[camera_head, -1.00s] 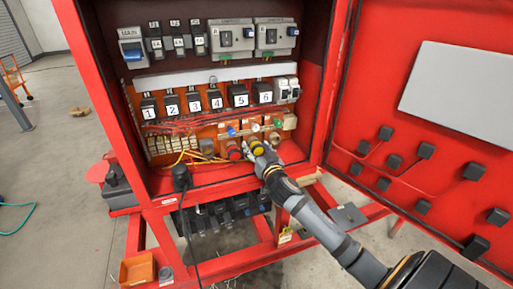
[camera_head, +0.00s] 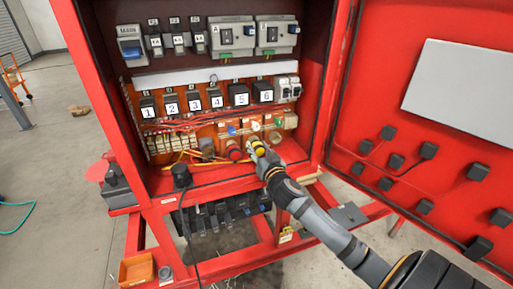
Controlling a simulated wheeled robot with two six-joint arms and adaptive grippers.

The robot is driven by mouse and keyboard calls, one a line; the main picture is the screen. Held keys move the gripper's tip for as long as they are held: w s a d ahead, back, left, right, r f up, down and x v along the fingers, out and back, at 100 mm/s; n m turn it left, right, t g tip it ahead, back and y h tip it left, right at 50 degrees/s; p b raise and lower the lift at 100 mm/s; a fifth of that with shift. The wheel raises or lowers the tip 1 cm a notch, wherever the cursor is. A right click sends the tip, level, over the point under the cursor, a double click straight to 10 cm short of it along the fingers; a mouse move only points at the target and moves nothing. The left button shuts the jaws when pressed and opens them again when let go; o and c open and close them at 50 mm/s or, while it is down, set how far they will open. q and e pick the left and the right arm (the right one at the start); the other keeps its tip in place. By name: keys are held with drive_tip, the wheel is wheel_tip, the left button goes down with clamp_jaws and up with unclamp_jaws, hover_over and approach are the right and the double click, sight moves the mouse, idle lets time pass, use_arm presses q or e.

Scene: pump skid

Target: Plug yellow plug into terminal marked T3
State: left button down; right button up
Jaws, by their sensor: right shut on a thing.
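The yellow plug (camera_head: 258,148) is in my right gripper (camera_head: 260,153), in front of the bottom row of the red cabinet. My right gripper is shut on it; its fingers partly hide the plug. Terminals and connectors line the bottom row, among them a red one (camera_head: 234,150) just left of the plug and a grey one (camera_head: 207,148) farther left. The T3 marking is too small to read. I cannot tell whether the plug touches a terminal. My left gripper is not in view.
The red cabinet door (camera_head: 380,110) stands open on the right. Numbered black modules (camera_head: 216,98) fill the middle row. A black plug with a cable (camera_head: 181,177) sits at the cabinet's front lower edge. Red and yellow wires run along the lower left.

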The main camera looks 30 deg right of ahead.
sight(260, 151)
drive_tip(key=shift+v, duration=1.2)
drive_tip(key=shift+s+f, duration=0.1)
drive_tip(key=shift+s, duration=0.2)
drive_tip(key=shift+s+a, duration=0.2)
drive_tip(key=shift+s, duration=0.25)
drive_tip(key=shift+w, duration=0.1)
